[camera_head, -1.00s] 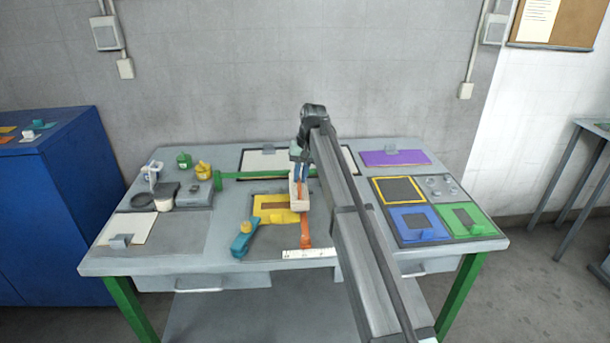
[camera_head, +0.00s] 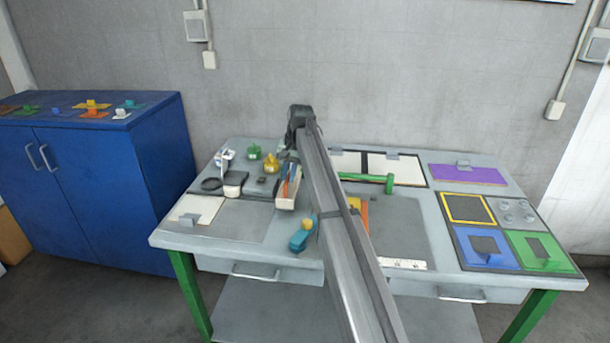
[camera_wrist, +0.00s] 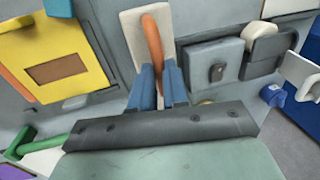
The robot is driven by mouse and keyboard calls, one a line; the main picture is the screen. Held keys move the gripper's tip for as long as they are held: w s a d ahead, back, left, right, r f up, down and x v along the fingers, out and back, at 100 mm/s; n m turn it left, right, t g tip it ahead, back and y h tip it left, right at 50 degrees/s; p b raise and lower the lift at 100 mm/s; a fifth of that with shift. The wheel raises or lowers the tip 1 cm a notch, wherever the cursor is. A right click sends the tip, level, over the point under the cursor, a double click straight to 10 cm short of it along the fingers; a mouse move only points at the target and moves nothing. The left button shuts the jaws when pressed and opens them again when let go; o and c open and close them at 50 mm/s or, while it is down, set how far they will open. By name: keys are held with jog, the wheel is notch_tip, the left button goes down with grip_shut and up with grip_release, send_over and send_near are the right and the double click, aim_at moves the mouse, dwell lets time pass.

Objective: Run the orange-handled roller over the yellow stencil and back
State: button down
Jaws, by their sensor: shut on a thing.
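My gripper (camera_head: 291,172) is shut on the orange-handled roller, with its blue fingers (camera_wrist: 157,85) on either side of the orange handle (camera_wrist: 153,42). The pale roller part (camera_head: 287,198) hangs below the fingers, and it also shows in the wrist view (camera_wrist: 133,22). The roller is over the left half of the bench, left of the yellow stencil. The stencil (camera_wrist: 55,62), a yellow plate with a brown window, lies to the left in the wrist view. In the head view my arm hides most of it; only a yellow strip (camera_head: 354,203) shows. I cannot tell how high the roller is.
A grey tray with a white-and-black holder (camera_head: 233,184) stands to the left. Green and yellow pots (camera_head: 271,163) stand behind. A green-handled tool (camera_head: 372,179) lies right of my arm.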

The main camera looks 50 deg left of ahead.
jog(key=shift+s+a, duration=0.35)
jog(key=shift+a, duration=0.05)
jog(key=shift+s, duration=0.1)
jog(key=c, duration=1.1)
grip_release()
jog(key=r, duration=0.4)
jog(key=w+d+r, duration=0.1)
jog(key=r, duration=0.4)
jog(key=w+d+r, duration=0.1)
jog(key=r, duration=0.3)
jog(key=shift+r, duration=0.3)
